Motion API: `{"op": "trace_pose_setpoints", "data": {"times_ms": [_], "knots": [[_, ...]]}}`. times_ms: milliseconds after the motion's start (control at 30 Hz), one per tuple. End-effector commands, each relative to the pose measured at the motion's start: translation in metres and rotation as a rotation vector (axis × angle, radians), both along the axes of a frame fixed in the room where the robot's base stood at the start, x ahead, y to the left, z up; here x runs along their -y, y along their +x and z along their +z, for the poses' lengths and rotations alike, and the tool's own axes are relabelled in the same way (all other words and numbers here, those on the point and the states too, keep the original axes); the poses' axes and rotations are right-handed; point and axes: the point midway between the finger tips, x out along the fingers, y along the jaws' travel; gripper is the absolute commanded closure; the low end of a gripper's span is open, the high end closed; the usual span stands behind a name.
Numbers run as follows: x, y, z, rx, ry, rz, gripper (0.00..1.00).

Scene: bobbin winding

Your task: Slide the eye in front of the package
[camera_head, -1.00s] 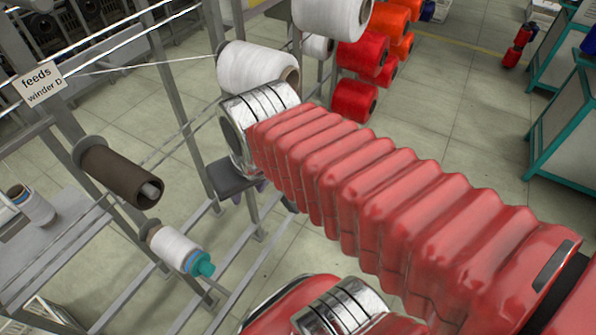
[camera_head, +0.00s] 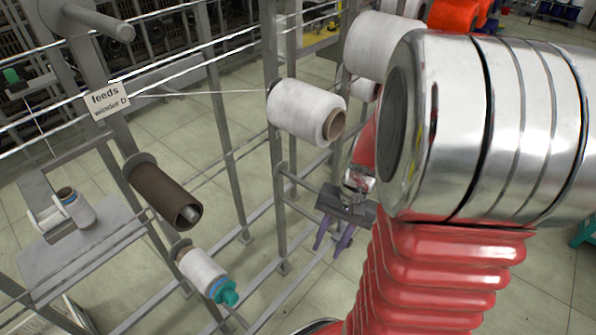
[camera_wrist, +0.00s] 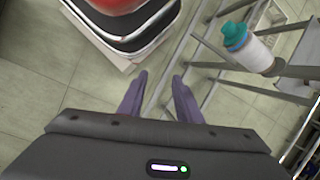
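A white yarn package (camera_head: 298,108) sits on the creel frame in the head view, its brown core facing right. A thread runs left from it to behind the "feeds winder D" sign (camera_head: 108,98). I cannot clearly make out an eye on this thread. My gripper (camera_head: 333,243) hangs below and slightly right of this package, purple fingers pointing down. In the wrist view my gripper (camera_wrist: 158,85) has its two fingers apart with only floor and frame bars behind; it is open and empty.
A brown tube (camera_head: 165,193) and a white bobbin with a teal end (camera_head: 205,272) stick out from the frame at lower left. The bobbin also shows in the wrist view (camera_wrist: 250,48). A larger white package (camera_head: 382,42) sits behind. Grey posts and rails (camera_head: 281,215) stand near my gripper.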

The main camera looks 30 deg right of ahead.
Motion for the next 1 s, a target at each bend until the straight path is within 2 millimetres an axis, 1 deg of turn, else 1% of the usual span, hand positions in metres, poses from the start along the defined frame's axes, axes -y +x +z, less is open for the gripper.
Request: {"op": "trace_pose_setpoints", "data": {"times_ms": [33,100,533,867,1000], "knots": [[0.005,-0.001,-0.009,-0.019,0.034,-0.042,0.69],[0.009,-0.002,-0.019,-0.041,0.081,-0.098,0.69],[0.034,-0.004,-0.08,-0.136,0.396,-0.458,0.69],[0.055,0.002,-0.125,-0.158,0.661,-0.751,0.69],[0.067,0.007,-0.144,-0.152,0.779,-0.879,0.69]]}}
